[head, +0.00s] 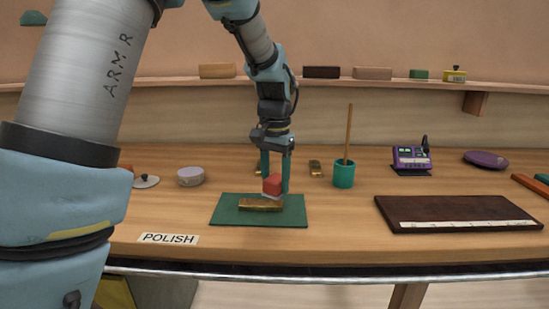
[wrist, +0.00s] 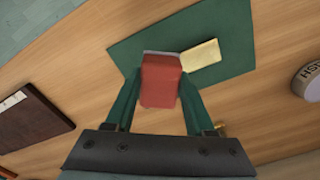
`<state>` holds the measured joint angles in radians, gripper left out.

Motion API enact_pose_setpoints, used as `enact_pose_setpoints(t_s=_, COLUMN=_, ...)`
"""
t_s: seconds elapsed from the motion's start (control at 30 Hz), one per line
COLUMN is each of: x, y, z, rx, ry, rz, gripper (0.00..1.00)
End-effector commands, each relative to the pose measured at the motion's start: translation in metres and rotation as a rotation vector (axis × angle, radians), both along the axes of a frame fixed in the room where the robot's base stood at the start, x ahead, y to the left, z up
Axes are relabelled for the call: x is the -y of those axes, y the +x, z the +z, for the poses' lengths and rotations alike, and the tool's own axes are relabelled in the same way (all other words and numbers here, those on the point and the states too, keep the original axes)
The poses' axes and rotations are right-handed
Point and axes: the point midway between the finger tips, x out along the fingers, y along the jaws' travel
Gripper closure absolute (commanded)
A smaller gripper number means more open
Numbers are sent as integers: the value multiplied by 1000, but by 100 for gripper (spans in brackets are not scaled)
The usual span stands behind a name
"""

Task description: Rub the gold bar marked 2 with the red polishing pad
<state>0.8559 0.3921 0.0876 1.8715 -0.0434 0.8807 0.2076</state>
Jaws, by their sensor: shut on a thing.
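My gripper (head: 275,185) is shut on the red polishing pad (head: 271,183), which has a pale underside. In the wrist view the pad (wrist: 160,84) sits between the green fingers. A gold bar (head: 260,205) lies on the green mat (head: 230,215), and the pad is at its back edge in the head view. In the wrist view the gold bar (wrist: 201,54) shows just beside the pad, to the right. I cannot tell whether pad and bar touch. No number is readable on the bar.
Another gold bar (head: 315,168) lies behind, left of a teal cup (head: 344,174) with a stick. A dark board (head: 455,212) lies right and a purple device (head: 411,158) stands behind it. A POLISH label (head: 168,239) is at the front. A round tin (head: 190,176) stands left.

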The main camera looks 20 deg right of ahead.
Motion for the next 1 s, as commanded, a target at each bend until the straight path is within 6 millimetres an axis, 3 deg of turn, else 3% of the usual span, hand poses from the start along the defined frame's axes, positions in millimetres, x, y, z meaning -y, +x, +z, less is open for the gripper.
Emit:
enact_pose_setpoints(t_s=0.03, x=1, y=1, z=10, rx=1, ry=-1, rz=0, gripper=100)
enact_pose_setpoints(t_s=0.4, x=4, y=4, z=39, rx=1, ry=-1, rz=1, gripper=100)
enact_pose_setpoints(t_s=1.0, x=4, y=4, z=39, rx=1, ry=-1, rz=1, gripper=100)
